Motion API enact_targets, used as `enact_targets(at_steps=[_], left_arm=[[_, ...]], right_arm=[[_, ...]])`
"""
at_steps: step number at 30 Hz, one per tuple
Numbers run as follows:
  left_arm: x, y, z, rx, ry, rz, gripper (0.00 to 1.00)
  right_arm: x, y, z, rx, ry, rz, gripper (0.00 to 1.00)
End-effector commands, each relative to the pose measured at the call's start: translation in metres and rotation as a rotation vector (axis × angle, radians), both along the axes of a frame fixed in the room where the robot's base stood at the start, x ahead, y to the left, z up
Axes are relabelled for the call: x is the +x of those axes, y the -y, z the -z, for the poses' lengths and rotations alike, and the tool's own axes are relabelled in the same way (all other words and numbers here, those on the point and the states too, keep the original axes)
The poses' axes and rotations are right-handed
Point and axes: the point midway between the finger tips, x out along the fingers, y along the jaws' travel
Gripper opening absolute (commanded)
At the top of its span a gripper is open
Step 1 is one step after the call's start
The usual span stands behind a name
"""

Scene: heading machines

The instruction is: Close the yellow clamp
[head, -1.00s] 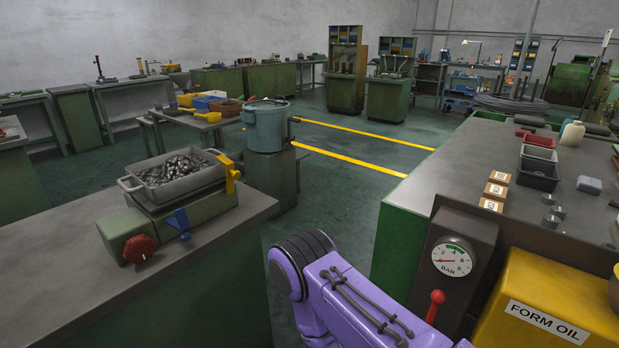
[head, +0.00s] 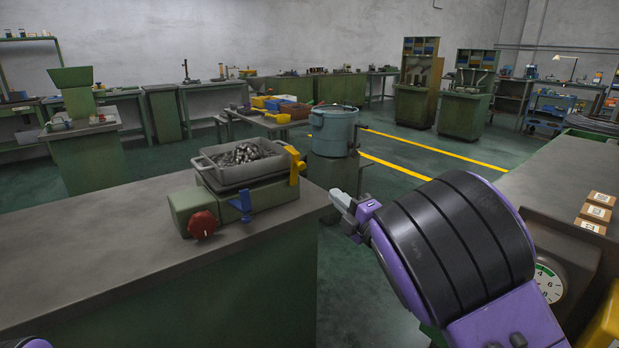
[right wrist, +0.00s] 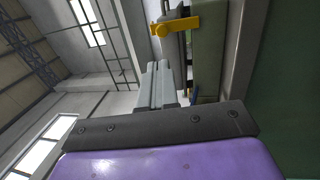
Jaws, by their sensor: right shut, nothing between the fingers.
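The yellow clamp (head: 294,165) sits at the right end of the green base (head: 262,204), beside the grey bin of metal parts. Its upper part stands up and a short arm points to the upper left. It also shows at the top of the right wrist view (right wrist: 178,26). My right gripper (head: 341,201) is shut and empty, to the right of and a little below the clamp in the head view, apart from it. Its grey fingers (right wrist: 157,84) lie side by side in the right wrist view. My left gripper is out of view.
A blue clamp (head: 241,206) and a red knob (head: 203,224) are on the front of the base. The grey bin (head: 238,172) rests on top. The bench (head: 90,235) is clear to the left. A blue-grey pot (head: 334,130) stands behind.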

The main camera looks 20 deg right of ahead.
Motion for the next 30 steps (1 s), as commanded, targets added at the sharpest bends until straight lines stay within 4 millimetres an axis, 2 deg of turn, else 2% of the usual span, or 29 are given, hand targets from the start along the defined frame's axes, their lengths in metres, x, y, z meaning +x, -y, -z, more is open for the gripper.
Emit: enact_targets(at_steps=[12,18,23,30], left_arm=[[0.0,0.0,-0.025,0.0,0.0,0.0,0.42],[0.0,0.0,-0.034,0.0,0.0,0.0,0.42],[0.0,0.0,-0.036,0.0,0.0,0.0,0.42],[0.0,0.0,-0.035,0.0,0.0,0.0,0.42]], right_arm=[[0.081,-0.024,-0.015,0.008,-0.006,0.0,0.0],[0.113,-0.033,-0.019,0.011,-0.007,0.002,0.0],[0.123,-0.036,-0.02,0.01,-0.007,0.003,0.0],[0.125,-0.037,-0.019,0.01,-0.008,0.003,0.0]])
